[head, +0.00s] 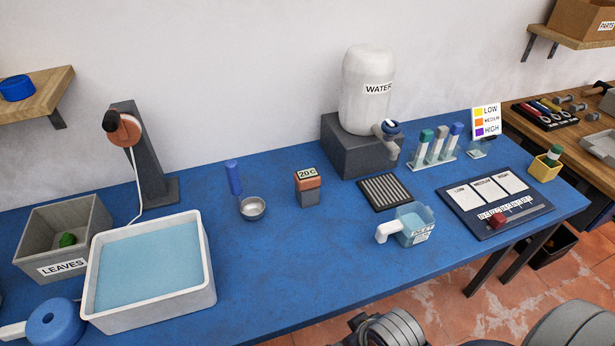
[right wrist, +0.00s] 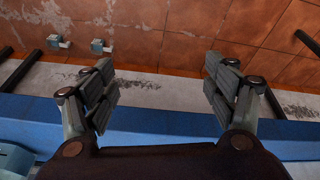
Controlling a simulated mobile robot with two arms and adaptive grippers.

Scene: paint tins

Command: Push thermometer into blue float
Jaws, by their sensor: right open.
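A small block with an orange top marked "20C" and a grey lower part (head: 308,190) stands upright mid-table; it appears to be the thermometer. The two are far apart. My right gripper (right wrist: 165,95) is open and empty in the right wrist view, over the table's edge with floor beyond. My left gripper is not in view.
A white tub of water (head: 150,312) and a LEAVES bin (head: 35,235) stand left. A blue-handled ladle (head: 252,208), dark grille (head: 385,192), jug (head: 413,226) and slider board (head: 495,203) lie on the blue table. The front middle is clear.

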